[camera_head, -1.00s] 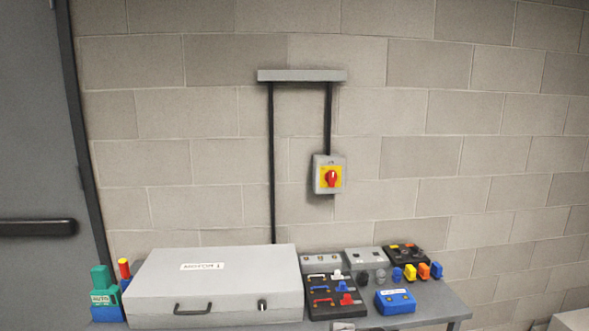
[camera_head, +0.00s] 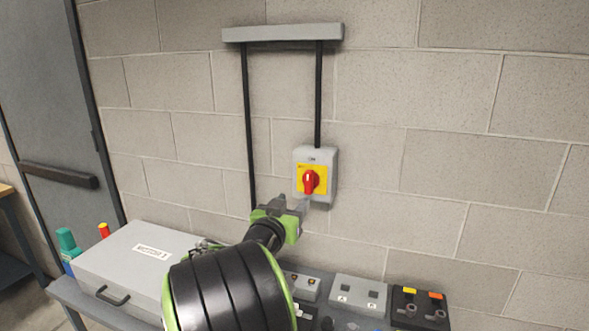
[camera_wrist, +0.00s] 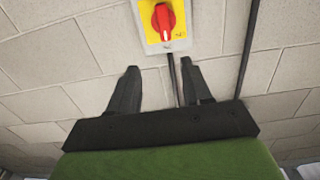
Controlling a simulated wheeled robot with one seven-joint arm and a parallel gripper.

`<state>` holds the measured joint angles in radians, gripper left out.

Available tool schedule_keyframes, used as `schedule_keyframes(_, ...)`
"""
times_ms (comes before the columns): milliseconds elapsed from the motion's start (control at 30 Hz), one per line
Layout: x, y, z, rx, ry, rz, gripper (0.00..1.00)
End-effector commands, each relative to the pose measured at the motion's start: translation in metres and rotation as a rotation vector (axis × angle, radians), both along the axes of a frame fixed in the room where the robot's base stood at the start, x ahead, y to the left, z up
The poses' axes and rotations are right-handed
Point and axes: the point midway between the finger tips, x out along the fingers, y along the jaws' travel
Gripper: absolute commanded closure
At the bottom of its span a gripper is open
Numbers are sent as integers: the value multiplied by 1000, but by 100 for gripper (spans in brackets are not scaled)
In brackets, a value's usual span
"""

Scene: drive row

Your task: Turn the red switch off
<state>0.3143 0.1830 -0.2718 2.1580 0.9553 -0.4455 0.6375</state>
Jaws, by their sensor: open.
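The red switch (camera_head: 310,181) is a rotary knob on a yellow plate, set in a grey box (camera_head: 329,156) on the block wall. In the head view its knob stands roughly upright. It also shows at the top of the wrist view (camera_wrist: 164,18), where the knob looks slightly tilted. My gripper (camera_head: 292,203) is just below and to the left of the box in the head view. In the wrist view its two dark fingers (camera_wrist: 160,78) are spread apart with nothing between them, and the knob lies beyond the fingertips, apart from them.
Black conduits (camera_head: 249,130) run from a grey trunking (camera_head: 283,33) on the wall. Below is a bench with a large grey case (camera_head: 125,270), grey switch boxes (camera_head: 358,294) and a black panel (camera_head: 419,309). A grey door (camera_head: 45,90) is at the left. The wall right of the switch is clear.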

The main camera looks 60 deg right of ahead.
Motion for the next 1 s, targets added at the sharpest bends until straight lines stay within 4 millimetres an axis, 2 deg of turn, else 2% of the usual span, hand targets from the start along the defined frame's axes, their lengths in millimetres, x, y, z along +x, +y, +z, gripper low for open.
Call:
schedule_keyframes(133, 1, -7, 3, -17, 3, -5, 51)
schedule_keyframes(233, 3, -22, 4, -16, 3, -7, 51)
schedule_keyframes(700, 20, -135, 4, -15, 3, -5, 51)
schedule_keyframes(833, 24, -152, 2, -13, 2, -3, 51)
schedule_keyframes(1000, 25, -158, 1, -13, 2, -2, 51)
